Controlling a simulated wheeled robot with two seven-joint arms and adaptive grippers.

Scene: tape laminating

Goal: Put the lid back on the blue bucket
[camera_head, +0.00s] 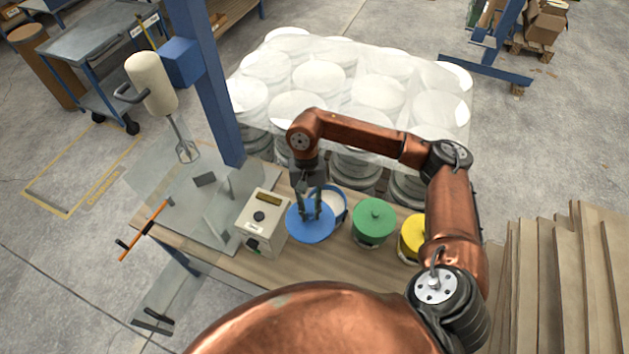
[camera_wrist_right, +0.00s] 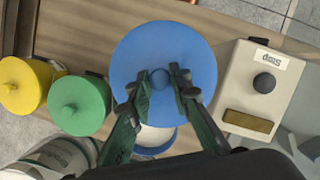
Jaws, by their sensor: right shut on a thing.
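The blue lid (camera_head: 310,228) is a round disc with a knob at its centre. My right gripper (camera_head: 309,208) is shut on the lid's knob; in the right wrist view the gripper (camera_wrist_right: 160,82) has a finger on each side of the knob on the blue lid (camera_wrist_right: 163,50). The blue bucket (camera_head: 337,203) stands behind and to the right of the lid, partly hidden by it, with its pale inside showing. In the right wrist view the bucket (camera_wrist_right: 155,142) shows below the lid, offset from it. My left gripper is not in view.
A green-lidded bucket (camera_head: 374,219) and a yellow-lidded bucket (camera_head: 413,238) stand to the right on the wooden table (camera_head: 300,262). A control box (camera_head: 262,222) with a black knob is close on the left. White wrapped buckets (camera_head: 350,90) are stacked behind.

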